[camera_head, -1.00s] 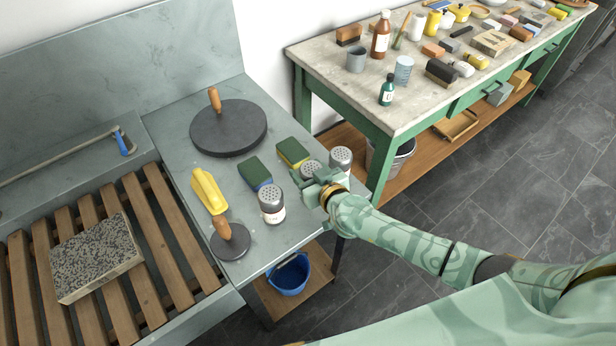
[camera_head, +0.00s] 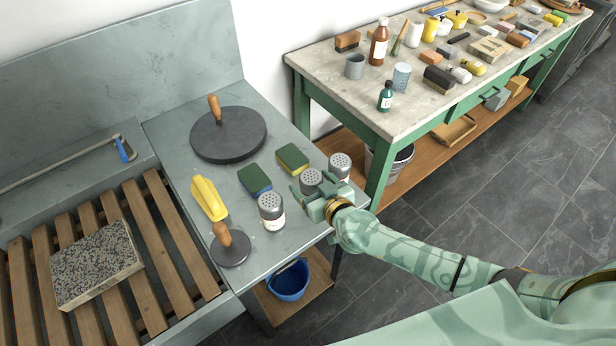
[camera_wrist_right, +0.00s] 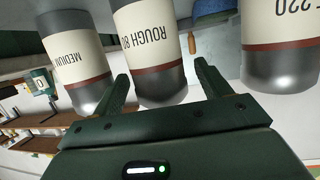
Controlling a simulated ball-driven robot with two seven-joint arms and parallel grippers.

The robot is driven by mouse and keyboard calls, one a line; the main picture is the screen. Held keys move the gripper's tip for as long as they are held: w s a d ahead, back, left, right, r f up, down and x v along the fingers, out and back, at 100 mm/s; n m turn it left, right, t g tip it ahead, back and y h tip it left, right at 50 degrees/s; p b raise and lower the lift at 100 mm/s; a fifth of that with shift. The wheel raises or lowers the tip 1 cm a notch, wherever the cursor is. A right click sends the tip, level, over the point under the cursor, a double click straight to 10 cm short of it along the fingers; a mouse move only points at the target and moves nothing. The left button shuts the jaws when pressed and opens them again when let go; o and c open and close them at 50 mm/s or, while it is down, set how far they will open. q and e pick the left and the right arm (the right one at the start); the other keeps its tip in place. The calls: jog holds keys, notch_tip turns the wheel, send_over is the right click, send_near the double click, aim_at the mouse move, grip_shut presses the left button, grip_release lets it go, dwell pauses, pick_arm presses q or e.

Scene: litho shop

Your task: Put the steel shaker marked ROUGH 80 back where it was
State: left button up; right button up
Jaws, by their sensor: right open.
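The steel shaker marked ROUGH 80 (camera_wrist_right: 148,45) has a white label with a red band. In the head view this shaker (camera_head: 311,180) stands on the grey counter between two similar shakers. My left gripper is not in view.
In the wrist view, a shaker marked MEDIUM (camera_wrist_right: 82,50) is close on the left, and one ending in 220 (camera_wrist_right: 280,45) is on the right. Sponges (camera_head: 254,180), a yellow tool (camera_head: 208,198) and a round disc (camera_head: 228,140) share the counter (camera_head: 175,150).

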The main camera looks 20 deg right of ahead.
jog(key=p+v, duration=0.2)
jog(key=v, duration=0.7)
jog(key=shift+s, duration=0.2)
jog(key=s+d+f+n+g, duration=0.1)
jog(key=s+d+f, duration=0.1)
jog(key=s+f, duration=0.35)
jog(key=s+d+f+g, duration=0.1)
jog(key=s+f+g, duration=0.1)
jog(key=f, duration=0.6)
jog(key=s+d+f+n+g, duration=0.1)
jog(key=s+d+f, duration=0.15)
jog(key=f, duration=0.45)
jog(key=s+f+g+h, duration=0.1)
jog(key=s+f+g, duration=0.2)
jog(key=s, duration=0.6)
jog(key=s+d+f+g+h, duration=0.1)
jog(key=s+f+g, duration=0.2)
jog(key=s, duration=0.7)
jog(key=s+d+f+g+h, duration=0.1)
jog(key=s+f+g, duration=0.2)
jog(key=s+f, duration=0.4)
jog(key=s, duration=0.3)
jog(key=shift+m, duration=0.4)
